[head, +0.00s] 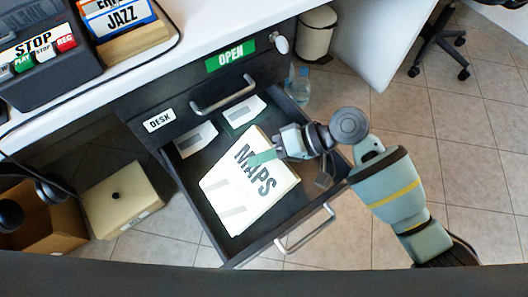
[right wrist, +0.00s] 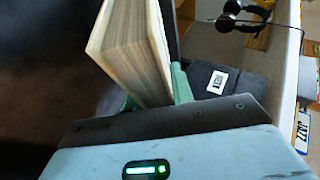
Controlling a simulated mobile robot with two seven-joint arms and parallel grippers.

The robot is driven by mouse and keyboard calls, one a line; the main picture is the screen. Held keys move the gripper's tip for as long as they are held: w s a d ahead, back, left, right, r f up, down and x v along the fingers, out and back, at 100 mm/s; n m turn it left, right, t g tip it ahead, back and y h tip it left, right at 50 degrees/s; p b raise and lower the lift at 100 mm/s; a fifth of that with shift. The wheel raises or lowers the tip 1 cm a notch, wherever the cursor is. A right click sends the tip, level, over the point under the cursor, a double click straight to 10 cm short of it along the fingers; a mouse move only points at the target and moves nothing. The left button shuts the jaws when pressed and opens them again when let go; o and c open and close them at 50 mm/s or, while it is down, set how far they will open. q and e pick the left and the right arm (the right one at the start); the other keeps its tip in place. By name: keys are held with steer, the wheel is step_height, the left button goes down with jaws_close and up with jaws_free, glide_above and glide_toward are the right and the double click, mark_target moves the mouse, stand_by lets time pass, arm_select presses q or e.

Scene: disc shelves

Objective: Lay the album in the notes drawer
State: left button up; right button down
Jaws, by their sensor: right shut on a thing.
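A thick pale book marked MAPS (head: 232,192) is over the open dark drawer (head: 208,222); I see no other album-like book. My right gripper (head: 266,157) is shut on the book's right edge, with a teal finger across its cover. In the right wrist view the book (right wrist: 135,45) shows its page edges between the teal fingers (right wrist: 158,92). I cannot tell if it touches the drawer floor. The label of the open drawer is not visible. My left gripper is not in view.
Pale cards (head: 243,112) lie at the drawer's back. Above is a shut drawer front labelled DESK (head: 160,120). The open drawer's handle (head: 305,230) faces the front right. A beige box (head: 122,205) stands on the floor at left; the tiled floor at right is mostly clear.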

steer(key=shift+f+b, duration=0.65)
steer(key=shift+f, duration=1.15)
steer(key=c, duration=1.1)
jaws_free()
steer(key=shift+p+v, duration=1.15)
steer(key=shift+v, duration=2.75)
